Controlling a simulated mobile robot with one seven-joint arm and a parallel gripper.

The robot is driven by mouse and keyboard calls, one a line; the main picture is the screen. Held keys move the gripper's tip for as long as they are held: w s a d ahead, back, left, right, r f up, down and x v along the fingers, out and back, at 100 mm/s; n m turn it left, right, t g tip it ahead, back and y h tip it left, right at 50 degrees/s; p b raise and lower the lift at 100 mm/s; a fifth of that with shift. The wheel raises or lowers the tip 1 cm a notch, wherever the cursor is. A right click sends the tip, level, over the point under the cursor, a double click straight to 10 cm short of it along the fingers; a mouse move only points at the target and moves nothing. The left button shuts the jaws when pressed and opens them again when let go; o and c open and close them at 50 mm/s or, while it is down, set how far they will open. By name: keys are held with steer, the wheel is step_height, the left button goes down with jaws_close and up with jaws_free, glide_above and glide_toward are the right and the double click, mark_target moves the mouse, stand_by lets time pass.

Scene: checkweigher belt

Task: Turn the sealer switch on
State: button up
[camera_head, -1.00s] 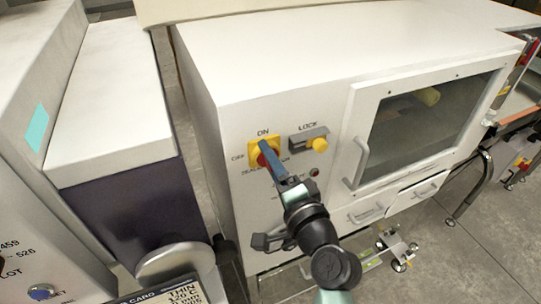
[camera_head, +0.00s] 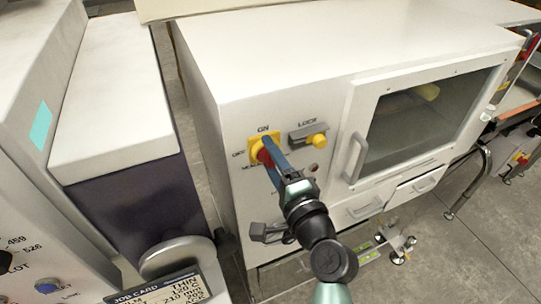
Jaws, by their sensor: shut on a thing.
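The sealer switch (camera_head: 262,156) is a red rotary knob on a yellow plate, on the front of the white cabinet (camera_head: 235,200). "ON" is printed above the plate and "OFF" to its left. My gripper (camera_head: 272,155) is at the switch, its blue fingers reaching onto the red knob and shut on it. The fingers hide part of the knob, so its exact angle is hard to tell.
A yellow "LOCK" knob (camera_head: 316,139) sits right of the switch. A windowed door (camera_head: 417,118) with a handle is further right, with drawers below. A dark handle (camera_head: 262,232) juts out below the switch. A job card (camera_head: 165,290) stands at the lower left.

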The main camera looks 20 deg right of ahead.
steer(key=o, duration=1.4)
steer(key=shift+s, duration=0.1)
steer(key=s+b, duration=0.2)
steer(key=s, duration=0.4)
steer(key=s+b, duration=0.2)
steer(key=s, duration=0.5)
steer(key=shift+d, duration=0.2)
steer(key=shift+w, duration=0.1)
